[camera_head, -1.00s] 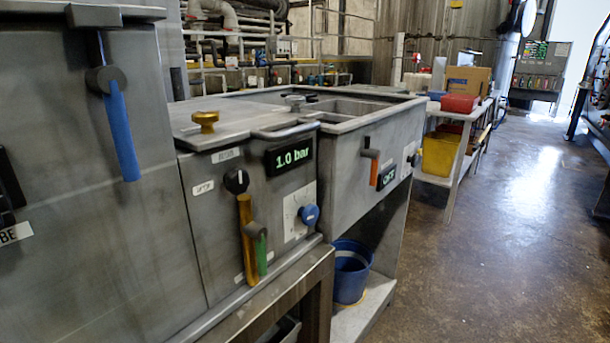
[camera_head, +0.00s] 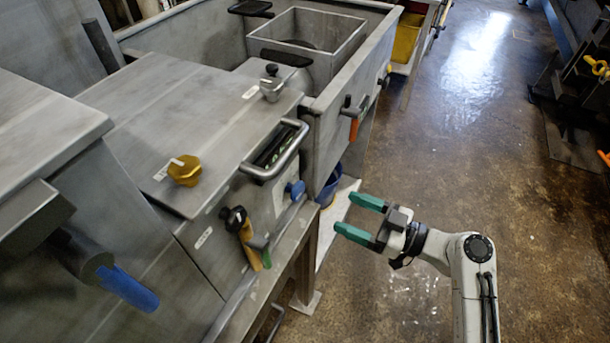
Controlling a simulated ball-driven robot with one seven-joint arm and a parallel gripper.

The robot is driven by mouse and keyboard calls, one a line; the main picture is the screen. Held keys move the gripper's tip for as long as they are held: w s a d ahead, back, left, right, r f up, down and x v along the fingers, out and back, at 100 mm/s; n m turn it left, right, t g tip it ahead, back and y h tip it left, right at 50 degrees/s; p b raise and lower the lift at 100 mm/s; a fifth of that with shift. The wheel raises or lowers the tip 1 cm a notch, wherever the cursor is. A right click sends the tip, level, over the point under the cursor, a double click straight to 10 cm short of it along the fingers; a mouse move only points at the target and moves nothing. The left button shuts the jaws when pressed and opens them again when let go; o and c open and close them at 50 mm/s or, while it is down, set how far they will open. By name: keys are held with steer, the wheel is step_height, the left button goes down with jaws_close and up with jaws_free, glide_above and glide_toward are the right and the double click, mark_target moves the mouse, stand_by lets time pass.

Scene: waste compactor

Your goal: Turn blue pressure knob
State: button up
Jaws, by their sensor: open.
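The blue pressure knob (camera_head: 295,190) sits on the front panel of the grey metal compactor (camera_head: 200,235), right of the yellow and green levers. It is small and seen from above. My gripper (camera_head: 360,216) is open and empty, with two green fingers pointing left toward the compactor front. It is to the right of the knob, apart from it, over the floor. The pressure display is mostly hidden under the lid handle from this angle.
A lid handle (camera_head: 275,150) juts out above the knob. A yellow-handled lever (camera_head: 242,235) stands left of it. A long blue lever (camera_head: 128,288) sticks out at lower left. A blue bucket (camera_head: 330,185) stands on a low shelf.

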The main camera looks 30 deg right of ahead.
mark_target(301, 194)
steer(key=p+x, duration=0.2)
steer(key=x, duration=0.8)
steer(key=shift+w+a, duration=0.2)
steer(key=shift+a, duration=0.05)
steer(key=c, duration=1)
